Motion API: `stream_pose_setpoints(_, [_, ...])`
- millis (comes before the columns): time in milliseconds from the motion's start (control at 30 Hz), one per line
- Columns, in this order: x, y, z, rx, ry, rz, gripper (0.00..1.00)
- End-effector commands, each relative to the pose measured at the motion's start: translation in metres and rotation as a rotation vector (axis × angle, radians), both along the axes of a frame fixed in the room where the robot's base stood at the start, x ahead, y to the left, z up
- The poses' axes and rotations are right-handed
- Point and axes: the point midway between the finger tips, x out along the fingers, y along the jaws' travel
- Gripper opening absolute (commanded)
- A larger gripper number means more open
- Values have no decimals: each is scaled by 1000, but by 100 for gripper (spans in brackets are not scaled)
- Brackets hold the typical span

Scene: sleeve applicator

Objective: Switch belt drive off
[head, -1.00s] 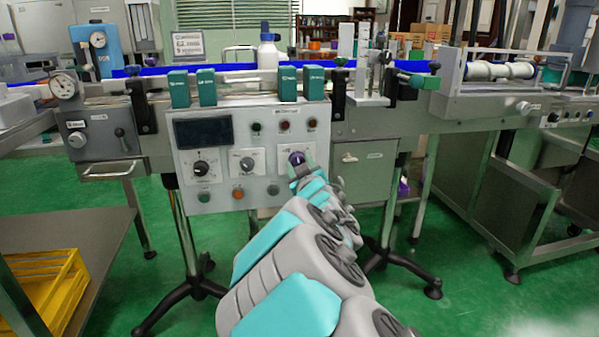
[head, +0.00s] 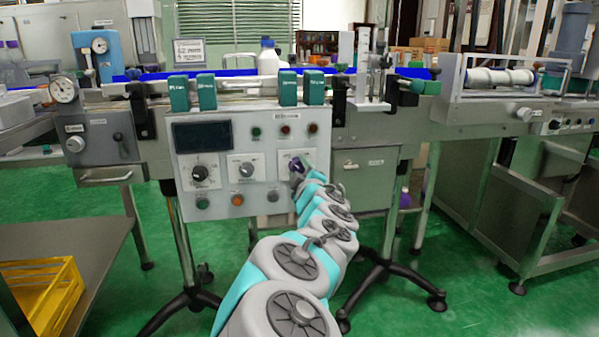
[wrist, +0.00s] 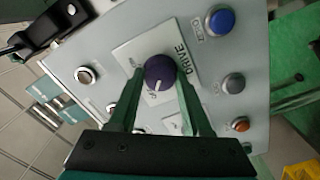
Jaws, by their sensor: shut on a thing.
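The purple drive knob (wrist: 159,72) sits on a white plate (wrist: 130,50) marked DRIVE on the grey control panel. In the wrist view its white pointer line points down the picture, toward my gripper's palm, at small lettering that I cannot read surely. My gripper (wrist: 158,76) is shut on the knob, one green finger on each side. In the head view the knob (head: 296,165) shows at the right of the panel (head: 225,150), with my gripper (head: 299,172) against it and partly hiding it.
Two other dials, a black one (head: 200,172) and a grey one (head: 246,169), sit left of the knob. Indicator lamps are above and buttons (head: 238,199) below. In the wrist view a blue button (wrist: 221,20) is close by. Stand legs (head: 390,270) flank my arm.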

Motion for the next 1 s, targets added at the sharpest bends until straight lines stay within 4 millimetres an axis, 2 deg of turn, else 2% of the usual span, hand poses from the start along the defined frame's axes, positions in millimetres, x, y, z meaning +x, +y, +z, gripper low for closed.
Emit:
stream_pose_setpoints(400, [0, 0, 0, -9, -2, 1, 0])
stream_pose_setpoints(433, [0, 0, 0, -9, -2, 1, 50])
stream_pose_setpoints(700, [0, 0, 0, -8, -2, 1, 79])
stream_pose_setpoints(1000, [-2, 0, 0, -7, -2, 1, 79])
